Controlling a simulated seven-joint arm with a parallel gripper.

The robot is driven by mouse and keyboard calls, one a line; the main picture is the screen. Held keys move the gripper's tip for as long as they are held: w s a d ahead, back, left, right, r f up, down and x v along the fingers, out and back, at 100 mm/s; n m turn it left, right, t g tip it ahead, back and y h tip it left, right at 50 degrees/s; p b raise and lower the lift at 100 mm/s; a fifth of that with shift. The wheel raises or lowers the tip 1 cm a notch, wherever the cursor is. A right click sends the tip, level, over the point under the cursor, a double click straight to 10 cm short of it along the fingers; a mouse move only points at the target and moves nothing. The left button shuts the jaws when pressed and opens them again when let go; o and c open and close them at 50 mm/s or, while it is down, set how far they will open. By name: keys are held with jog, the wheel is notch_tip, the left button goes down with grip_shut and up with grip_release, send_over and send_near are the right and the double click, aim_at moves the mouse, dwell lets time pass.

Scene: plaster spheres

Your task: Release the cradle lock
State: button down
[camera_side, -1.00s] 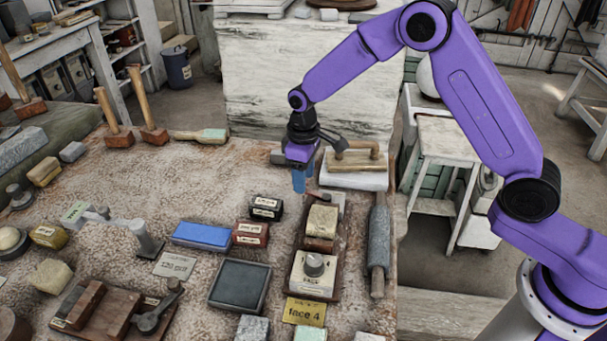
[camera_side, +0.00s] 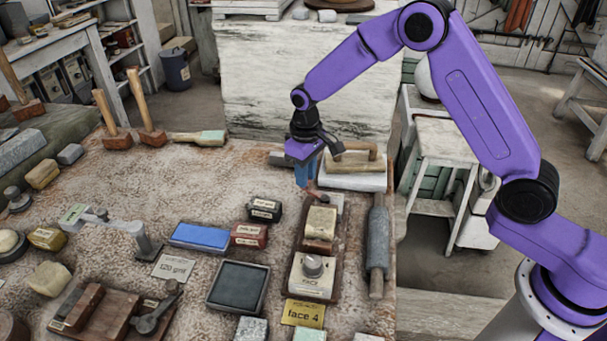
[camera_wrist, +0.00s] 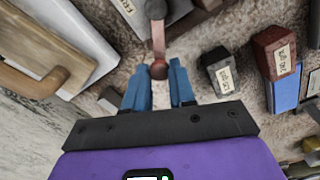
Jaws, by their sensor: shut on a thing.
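A lever with a red ball knob (camera_wrist: 159,70) shows in the wrist view, its arm running up to a dark round pivot (camera_wrist: 155,8). My gripper (camera_wrist: 160,78) has its two blue fingers shut around the knob end. In the side view my gripper (camera_side: 305,182) is at the far end of a dark wooden base (camera_side: 300,238), by the reddish lever (camera_side: 319,195). The lever's tip is partly hidden by the fingers in the side view.
A wooden-handled float (camera_side: 350,178) stands close behind my gripper. A grey cylinder (camera_side: 377,245) lies to the right. Black (camera_side: 264,209) and red (camera_side: 250,235) labelled boxes and a blue block (camera_side: 200,235) lie left. Another wooden fixture with a lever (camera_side: 105,315) is front left.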

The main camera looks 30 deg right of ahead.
jog(key=c, duration=0.9)
grip_release()
jog(key=shift+c, duration=0.2)
notch_tip(320, 180, up, 18)
jog(key=shift+f, duration=0.25)
jog(key=s+d+n, duration=0.1)
jog(key=s+n, duration=0.3)
jog(key=s, duration=1.3)
jog(key=s+d+f+n, duration=0.2)
jog(key=s+d, duration=0.3)
jog(key=s, duration=0.4)
jog(key=s+d+f+n, duration=0.2)
jog(key=s+d, duration=0.3)
jog(key=s, duration=0.5)
jog(key=shift+f, duration=0.5)
